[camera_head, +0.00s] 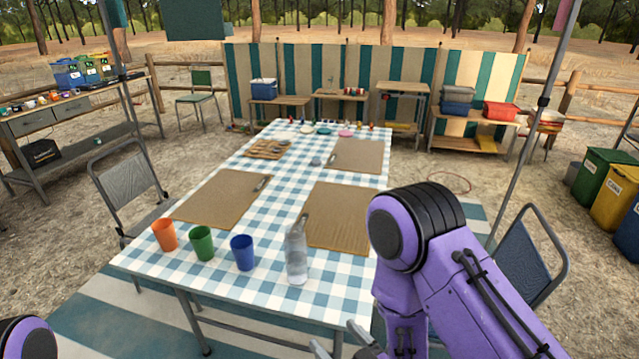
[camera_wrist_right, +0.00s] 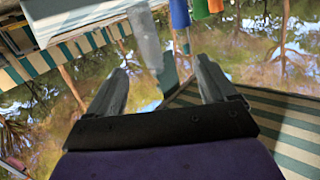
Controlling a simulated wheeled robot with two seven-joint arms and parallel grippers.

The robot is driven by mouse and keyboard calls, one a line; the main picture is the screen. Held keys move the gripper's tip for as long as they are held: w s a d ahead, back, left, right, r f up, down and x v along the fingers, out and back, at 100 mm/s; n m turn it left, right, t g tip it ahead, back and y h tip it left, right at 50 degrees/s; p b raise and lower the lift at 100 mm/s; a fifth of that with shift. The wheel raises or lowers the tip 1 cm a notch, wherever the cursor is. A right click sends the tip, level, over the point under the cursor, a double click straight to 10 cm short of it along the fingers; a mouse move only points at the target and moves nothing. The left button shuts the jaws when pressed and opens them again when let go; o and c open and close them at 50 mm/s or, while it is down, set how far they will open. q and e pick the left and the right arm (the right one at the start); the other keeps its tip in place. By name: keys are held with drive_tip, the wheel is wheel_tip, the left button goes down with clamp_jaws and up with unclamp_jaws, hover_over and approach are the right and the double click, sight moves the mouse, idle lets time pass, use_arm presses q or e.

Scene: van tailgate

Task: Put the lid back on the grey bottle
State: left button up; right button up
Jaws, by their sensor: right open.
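The grey bottle (camera_head: 296,256) stands upright near the front edge of the checked table, right of the blue cup. Its translucent body also shows in the right wrist view (camera_wrist_right: 147,40), beyond the fingers. A small grey object (camera_head: 316,161) lies farther back on the table; I cannot tell whether it is the lid. My right gripper (camera_head: 338,343) is low at the front, right of and nearer than the bottle, apart from it. In the right wrist view its fingers (camera_wrist_right: 158,88) are spread and empty. Only a piece of my left arm shows at the lower left; its gripper is out of view.
Orange (camera_head: 164,235), green (camera_head: 202,243) and blue (camera_head: 242,252) cups stand left of the bottle. Brown mats (camera_head: 338,215) lie on the checked table (camera_head: 268,283). Chairs stand at the left (camera_head: 128,190) and right (camera_head: 528,255). Bins (camera_head: 612,190) stand far right.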

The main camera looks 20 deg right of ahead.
drive_tip(key=s+d+f+m+g+h, duration=0.2)
drive_tip(key=s+d+f+g, duration=0.1)
drive_tip(key=f, duration=0.3)
drive_tip(key=s+d+f+m+g+h, duration=0.2)
drive_tip(key=s+d+f+g, duration=0.15)
drive_tip(key=f, duration=0.35)
drive_tip(key=s+d+f+m+g+h, duration=0.1)
drive_tip(key=s+d+f+m+g, duration=0.1)
drive_tip(key=s, duration=0.4)
drive_tip(key=s+d+f+m+g+h, duration=0.2)
drive_tip(key=s+d+f+g, duration=0.2)
drive_tip(key=s+d+f, duration=0.1)
drive_tip(key=shift+s, duration=0.75)
